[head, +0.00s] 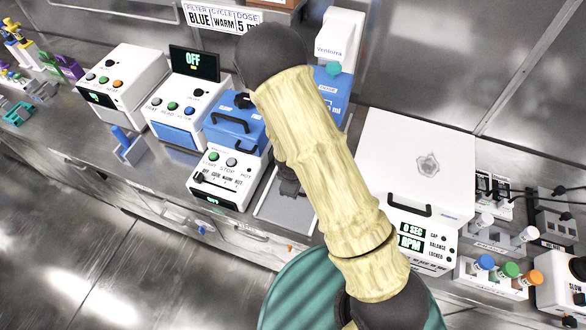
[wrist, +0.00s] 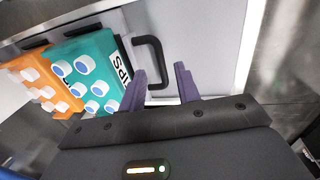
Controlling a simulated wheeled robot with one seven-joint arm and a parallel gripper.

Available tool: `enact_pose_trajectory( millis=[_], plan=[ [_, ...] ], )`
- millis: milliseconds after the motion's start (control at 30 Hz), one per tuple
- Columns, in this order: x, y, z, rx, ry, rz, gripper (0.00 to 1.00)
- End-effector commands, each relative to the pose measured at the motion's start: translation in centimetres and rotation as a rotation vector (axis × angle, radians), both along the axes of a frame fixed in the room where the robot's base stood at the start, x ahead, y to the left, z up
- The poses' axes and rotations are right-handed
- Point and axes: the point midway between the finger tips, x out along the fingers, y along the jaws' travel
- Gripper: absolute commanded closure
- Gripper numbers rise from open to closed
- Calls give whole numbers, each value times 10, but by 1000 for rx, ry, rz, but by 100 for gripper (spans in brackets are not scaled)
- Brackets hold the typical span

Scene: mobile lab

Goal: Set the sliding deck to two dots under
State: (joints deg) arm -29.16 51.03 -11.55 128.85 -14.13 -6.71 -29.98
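In the wrist view my gripper (wrist: 160,72) has two purple fingers spread apart, with nothing between them that I can see being held. A black bar handle (wrist: 148,58) on a pale grey panel (wrist: 200,40) shows just past the fingertips. Its lower end appears between them, and I cannot tell if they touch. The panel may be the sliding deck. A teal rack (wrist: 88,72) with several round caps and a label stands left of the handle. In the head view a grey tray (head: 270,218) shows partly behind my arm, which hides most of the gripper area. No dots marking positions are readable.
An orange rack (wrist: 38,82) sits left of the teal one. On the bench, a white and blue machine (head: 228,170) stands left of the tray and a white lidded machine (head: 418,150) to the right. Bottles (head: 508,270) stand at the far right. The floor at left is clear.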

Motion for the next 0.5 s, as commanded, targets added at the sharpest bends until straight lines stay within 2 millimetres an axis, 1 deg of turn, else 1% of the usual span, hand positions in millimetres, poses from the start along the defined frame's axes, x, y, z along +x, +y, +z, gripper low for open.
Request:
enact_pose_trajectory(
  millis=[100,500],
  plan=[
    [-2,2,16,2,-3,1,67],
    [-11,5,69,3,-3,0,67]
  ],
)
